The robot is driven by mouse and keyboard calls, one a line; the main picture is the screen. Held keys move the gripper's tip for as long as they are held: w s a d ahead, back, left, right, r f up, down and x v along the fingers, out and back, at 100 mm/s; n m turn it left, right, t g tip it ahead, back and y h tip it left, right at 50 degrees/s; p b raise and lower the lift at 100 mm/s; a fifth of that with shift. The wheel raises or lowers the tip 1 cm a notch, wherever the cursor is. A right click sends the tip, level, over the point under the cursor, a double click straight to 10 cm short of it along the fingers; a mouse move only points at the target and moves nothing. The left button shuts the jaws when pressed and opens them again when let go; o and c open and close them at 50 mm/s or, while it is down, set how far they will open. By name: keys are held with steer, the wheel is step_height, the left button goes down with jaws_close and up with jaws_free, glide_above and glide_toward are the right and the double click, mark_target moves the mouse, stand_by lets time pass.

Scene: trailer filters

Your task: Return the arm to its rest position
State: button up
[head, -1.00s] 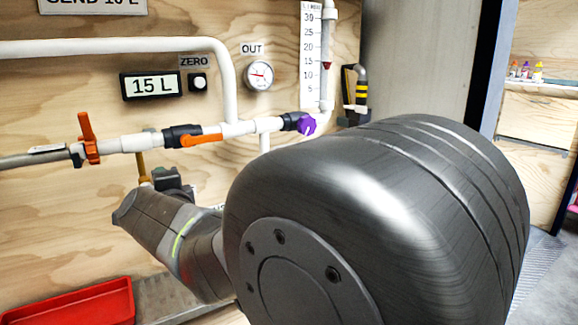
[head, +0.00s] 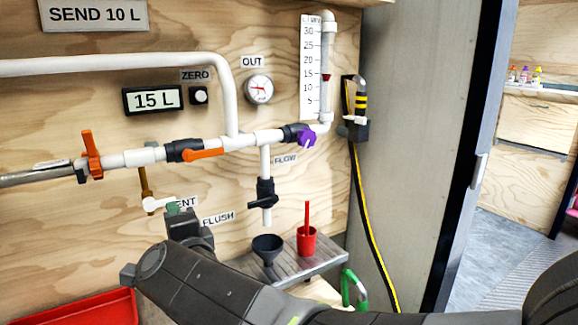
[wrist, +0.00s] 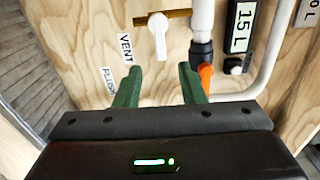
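My gripper (wrist: 160,84) shows in the wrist view with its two green fingers apart and nothing between them. In the head view my gripper (head: 176,210) is at the end of my dark arm, in front of the plywood wall, close by the white vent handle (head: 158,203). The same white handle (wrist: 158,36) shows beyond the fingertips in the wrist view, apart from them. My arm runs from the lower right of the head view to the gripper and hides part of the lower wall.
White pipes with an orange lever (head: 90,152), a purple knob (head: 307,136) and a black valve (head: 264,198) run along the wall. A funnel (head: 267,246) and red cup (head: 307,240) are on a grey shelf. A red tray (head: 85,308) is lower left. Open doorway at right.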

mark_target(166, 200)
steer(key=b+x, duration=0.4)
steer(key=x, duration=0.7)
steer(key=shift+w+f, duration=0.15)
steer(key=shift+w, duration=0.1)
steer(key=shift+a+r+n+p, duration=0.1)
steer(key=shift+r+n+p, duration=0.35)
steer(key=shift+p, duration=0.4)
steer(key=shift+s+r+n+p, duration=0.15)
steer(key=shift+r+n+p, duration=0.1)
steer(key=shift+n+p, duration=0.95)
steer(key=shift+f, duration=0.1)
